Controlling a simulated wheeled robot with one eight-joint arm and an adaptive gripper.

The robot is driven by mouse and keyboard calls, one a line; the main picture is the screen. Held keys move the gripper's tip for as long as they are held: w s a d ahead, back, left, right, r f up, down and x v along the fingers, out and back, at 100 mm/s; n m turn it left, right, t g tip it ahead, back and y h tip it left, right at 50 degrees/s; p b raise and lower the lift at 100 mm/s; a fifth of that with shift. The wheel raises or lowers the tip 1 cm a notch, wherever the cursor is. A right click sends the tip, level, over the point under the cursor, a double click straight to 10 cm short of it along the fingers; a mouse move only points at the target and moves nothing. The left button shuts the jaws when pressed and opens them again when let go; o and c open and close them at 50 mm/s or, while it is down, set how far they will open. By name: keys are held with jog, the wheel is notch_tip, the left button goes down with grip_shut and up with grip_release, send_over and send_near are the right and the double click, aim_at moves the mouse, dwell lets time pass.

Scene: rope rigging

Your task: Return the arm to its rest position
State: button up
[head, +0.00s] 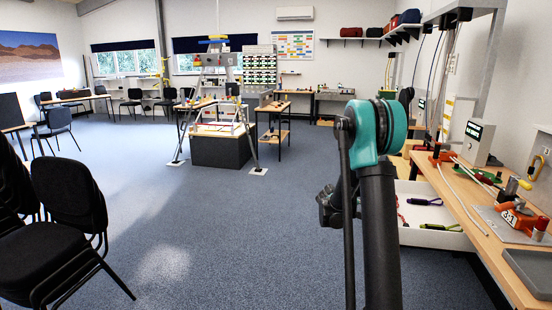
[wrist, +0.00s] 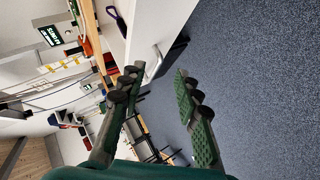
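My arm rises in the right half of the head view, with a teal joint at its top. A dark part shows beside the arm there, but I cannot tell whether it is my gripper. In the wrist view my gripper (wrist: 158,74) has its two green-padded fingers spread apart, with nothing between them. Blue carpet and part of a white drawer show beyond the fingers. The gripper is not touching anything that I can see.
A wooden workbench (head: 455,205) with rigging gear runs along the right. Below it a white drawer (head: 430,238) stands open near my arm, holding a few tools. Stacked black chairs (head: 70,200) are at left. A metal frame over a dark box (head: 222,151) stands ahead. The carpet (head: 200,230) between is clear.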

jog(key=s+a+y, duration=0.3)
jog(key=s+a, duration=0.3)
jog(key=s, duration=0.7)
jog(key=s+a+f+m+g+y, duration=0.1)
jog(key=s+a+y, duration=0.2)
jog(key=s, duration=1)
jog(key=s+a+f+m+g+y, duration=0.1)
jog(key=s+a+y, duration=0.2)
jog(key=s+a, duration=0.5)
jog(key=s, duration=0.5)
jog(key=shift+a+f+y, duration=0.15)
jog(key=shift+a+y, duration=0.15)
jog(key=shift+y, duration=0.1)
jog(key=shift+d, duration=0.15)
